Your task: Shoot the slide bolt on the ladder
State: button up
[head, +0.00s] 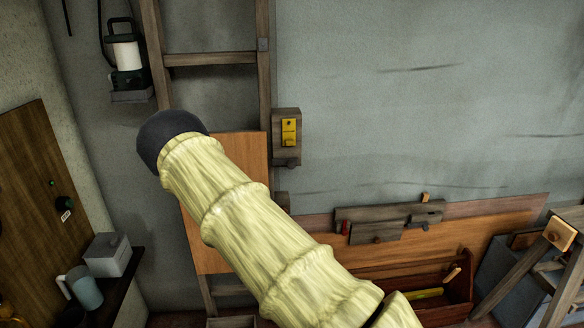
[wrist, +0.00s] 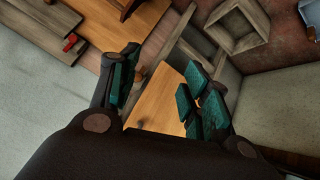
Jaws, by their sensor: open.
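The wooden ladder (head: 212,59) stands against the grey wall, with an orange-brown board (head: 240,158) across its lower part. A wooden block with a yellow fitting (head: 289,132) sits at the ladder's right rail. I cannot tell whether this fitting is the slide bolt. My arm, in a pale yellow sleeve, crosses in front of the board and hides part of it and the ladder. My gripper is not visible in the head view. In the wrist view my gripper (wrist: 162,76) is open, its teal pads apart, with the board (wrist: 160,105) seen between them. I see nothing held.
A grey box (head: 107,254) and a jug (head: 84,288) stand on a shelf at lower left. A wooden tote (head: 458,297) stands at lower right. The wall right of the ladder is mostly bare.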

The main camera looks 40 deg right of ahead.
jog(key=w+d+r+t+h, duration=0.1)
jog(key=w+d+r+t, duration=0.1)
jog(key=w+d+r, duration=0.3)
jog(key=w+d+r+t+h, duration=0.1)
jog(key=w+d+r, duration=0.1)
jog(key=w+r, duration=0.35)
jog(key=m+t+h, duration=0.1)
jog(key=t+h, duration=0.2)
jog(key=t, duration=0.2)
send_near(292, 167)
jog(key=p+x, duration=0.3)
jog(key=x, duration=0.6)
jog(key=shift+w+d, duration=0.1)
grip_shut()
